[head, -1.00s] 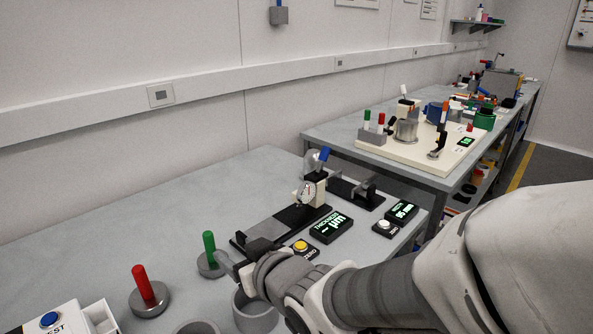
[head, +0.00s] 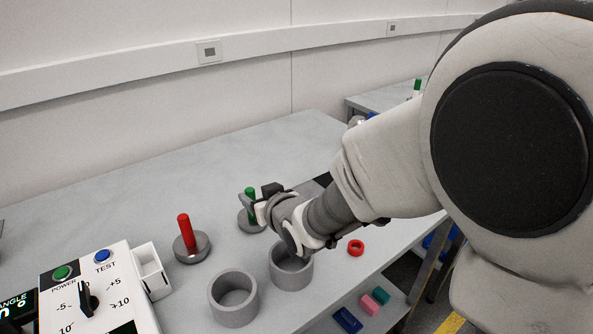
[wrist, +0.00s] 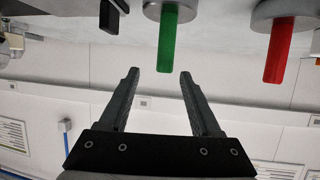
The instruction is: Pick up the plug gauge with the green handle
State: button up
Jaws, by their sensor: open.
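The plug gauge with the green handle (head: 250,192) stands upright on its round metal base (head: 249,222) on the table. My gripper (head: 256,203) is right at the handle in the head view, and partly hides it. In the wrist view the green handle (wrist: 168,45) shows just beyond the two fingertips, lined up between them, with its free end near them. My gripper (wrist: 159,72) is open and empty there, not visibly touching the handle. The plug gauge with the red handle (head: 184,231) stands to the left; it also shows in the wrist view (wrist: 277,52).
Two grey rings (head: 233,298) (head: 291,266) stand in front of the gauges. A test box (head: 98,285) with buttons and a white tray (head: 151,271) are at the left front. A small red ring (head: 356,248) lies right of my arm. The table behind the gauges is clear.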

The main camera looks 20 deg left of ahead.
aim_at(252, 194)
jog(key=x, duration=0.3)
jog(key=shift+a+f, duration=0.4)
jog(key=shift+w+a+f, duration=0.15)
jog(key=shift+w+a, duration=0.15)
jog(key=shift+a, duration=0.05)
jog(key=shift+c, duration=0.2)
grip_shut()
